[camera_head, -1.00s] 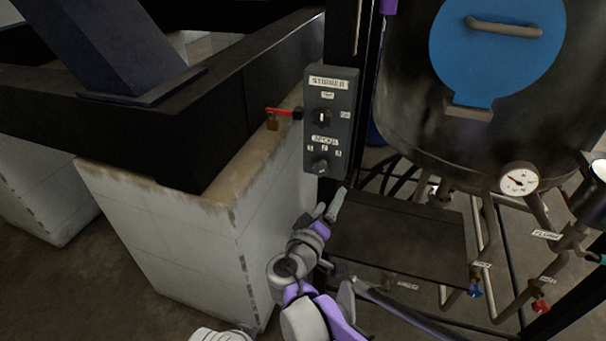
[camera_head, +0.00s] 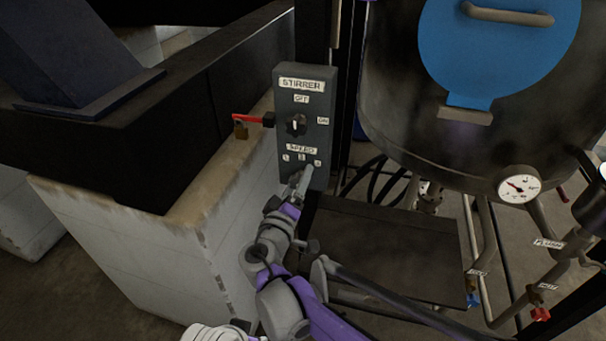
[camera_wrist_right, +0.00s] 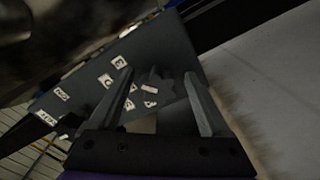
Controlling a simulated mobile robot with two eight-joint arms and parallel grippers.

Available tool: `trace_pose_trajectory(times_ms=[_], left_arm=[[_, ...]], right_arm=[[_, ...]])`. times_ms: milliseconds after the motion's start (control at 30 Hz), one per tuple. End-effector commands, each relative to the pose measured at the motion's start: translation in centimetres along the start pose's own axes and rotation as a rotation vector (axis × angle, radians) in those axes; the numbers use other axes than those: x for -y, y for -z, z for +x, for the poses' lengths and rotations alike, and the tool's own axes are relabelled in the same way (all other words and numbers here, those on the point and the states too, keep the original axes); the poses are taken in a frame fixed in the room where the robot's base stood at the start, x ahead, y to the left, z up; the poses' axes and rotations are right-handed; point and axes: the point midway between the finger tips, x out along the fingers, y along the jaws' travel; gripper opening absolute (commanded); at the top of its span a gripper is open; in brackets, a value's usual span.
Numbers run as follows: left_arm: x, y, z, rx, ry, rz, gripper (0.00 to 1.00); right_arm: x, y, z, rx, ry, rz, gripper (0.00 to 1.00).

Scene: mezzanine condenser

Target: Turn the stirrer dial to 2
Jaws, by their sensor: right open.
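The grey stirrer control box (camera_head: 318,135) is fixed to a dark post in the head view. Its upper switch knob (camera_head: 297,124) sits between the OFF and ON labels. The SPEED label (camera_head: 301,149) is below, with small number labels under it. The lower speed dial is largely hidden by my right gripper (camera_head: 302,182), which is at the bottom of the box. In the right wrist view the open fingers (camera_wrist_right: 157,75) point at the box face, with a dark dial-like shape between them. Contact and the dial's setting cannot be told.
A dark flat plate (camera_head: 385,245) is to the lower right. The large vessel with a blue hatch (camera_head: 490,50) and gauge (camera_head: 519,186) stands right.

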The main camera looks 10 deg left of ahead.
Motion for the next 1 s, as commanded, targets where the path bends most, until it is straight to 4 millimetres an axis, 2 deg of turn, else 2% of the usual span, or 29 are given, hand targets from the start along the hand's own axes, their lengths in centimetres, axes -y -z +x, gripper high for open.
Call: trace_pose_trajectory(times_ms=[233, 267, 700, 1000], left_arm=[[0.0, -0.04, 0.01, 0.0, 0.0, 0.0, 0.5], [0.0, -0.04, 0.01, 0.0, 0.0, 0.0, 0.5], [0.0, -0.03, 0.01, 0.0, 0.0, 0.0, 0.5], [0.0, 0.06, -0.2, -0.001, 0.0, 0.0, 0.5]], right_arm=[[-0.03, 0.03, 0.01, 0.0, 0.0, 0.0, 0.81], [-0.03, 0.03, 0.01, 0.0, 0.0, 0.0, 0.77], [-0.02, 0.02, 0.02, 0.0, 0.0, 0.0, 0.0], [-0.07, 0.05, 0.04, 0.0, 0.0, -0.033, 0.0]])
